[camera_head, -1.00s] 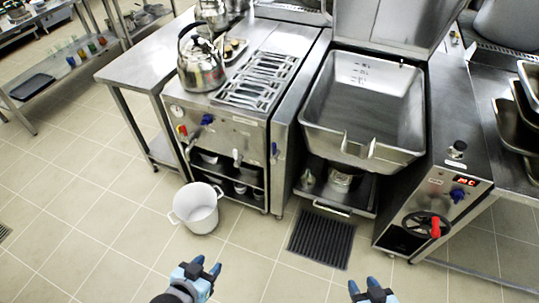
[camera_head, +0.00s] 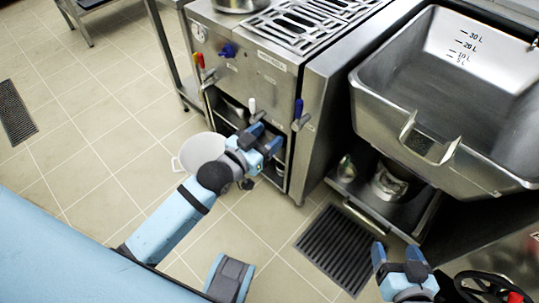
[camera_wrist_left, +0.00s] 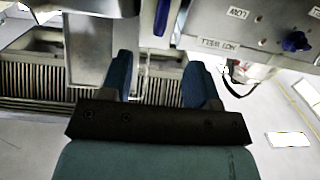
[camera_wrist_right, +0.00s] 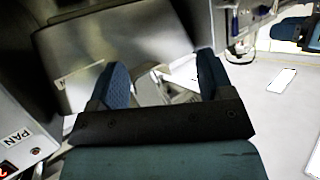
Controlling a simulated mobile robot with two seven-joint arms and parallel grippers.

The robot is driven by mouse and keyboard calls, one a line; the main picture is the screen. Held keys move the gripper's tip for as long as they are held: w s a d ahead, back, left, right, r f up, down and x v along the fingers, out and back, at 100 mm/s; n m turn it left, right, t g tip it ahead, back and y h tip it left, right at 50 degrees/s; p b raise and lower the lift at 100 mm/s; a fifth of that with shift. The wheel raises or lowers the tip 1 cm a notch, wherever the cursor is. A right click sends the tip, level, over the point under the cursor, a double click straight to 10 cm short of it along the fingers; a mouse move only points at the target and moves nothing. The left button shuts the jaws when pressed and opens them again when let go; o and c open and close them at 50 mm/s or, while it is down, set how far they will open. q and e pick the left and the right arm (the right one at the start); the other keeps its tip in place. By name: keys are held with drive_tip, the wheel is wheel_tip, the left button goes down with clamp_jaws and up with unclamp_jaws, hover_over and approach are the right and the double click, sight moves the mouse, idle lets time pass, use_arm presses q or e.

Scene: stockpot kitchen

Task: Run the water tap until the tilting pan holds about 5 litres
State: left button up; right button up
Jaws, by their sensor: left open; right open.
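The steel tilting pan (camera_head: 440,80) stands level at the right in the head view, with litre marks on its back wall. I make out no water in it. A tap with a blue lever (camera_head: 298,110) is on the front corner of the cooker unit, left of the pan. A white-levered tap (camera_head: 252,106) is left of it. The blue lever also shows in the left wrist view (camera_wrist_left: 162,16). My left gripper (camera_head: 266,139) is open and empty, just below and in front of these taps. My right gripper (camera_head: 397,254) is open and empty, below the pan's front lip.
A white pot (camera_head: 200,152) stands on the floor, partly behind my left arm. A dark floor grate (camera_head: 338,248) lies before the pan. A black handwheel with a red knob (camera_head: 515,297) is at the lower right. A red lever (camera_head: 201,62) and blue knob (camera_head: 228,51) are on the cooker front.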

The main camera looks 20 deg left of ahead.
sight(297, 111)
use_arm(q)
drive_tip(key=shift+t+h, duration=0.3)
drive_tip(key=shift+t, duration=0.1)
drive_tip(key=b+x, duration=0.1)
drive_tip(key=x, duration=0.1)
drive_tip(key=b+x, duration=0.2)
drive_tip(key=x, duration=0.1)
drive_tip(key=b+x, duration=0.1)
drive_tip(key=x, duration=0.2)
drive_tip(key=shift+w+a+f+b, duration=0.15)
drive_tip(key=shift+w+f+b, duration=0.1)
drive_tip(key=shift+f+b, duration=0.05)
drive_tip(key=shift+p+x, duration=0.3)
drive_tip(key=shift+x, duration=0.65)
drive_tip(key=shift+w+d, duration=0.2)
drive_tip(key=shift+w, duration=0.4)
drive_tip(key=shift+w+d+f, duration=0.1)
drive_tip(key=shift+w, duration=0.2)
use_arm(e)
drive_tip(key=shift+w+a+r+t+y, duration=0.5)
drive_tip(key=shift+w+a+t+y, duration=0.15)
drive_tip(key=shift+a+t, duration=0.2)
use_arm(q)
drive_tip(key=c, duration=1)
use_arm(e)
drive_tip(key=shift+s+a, duration=0.1)
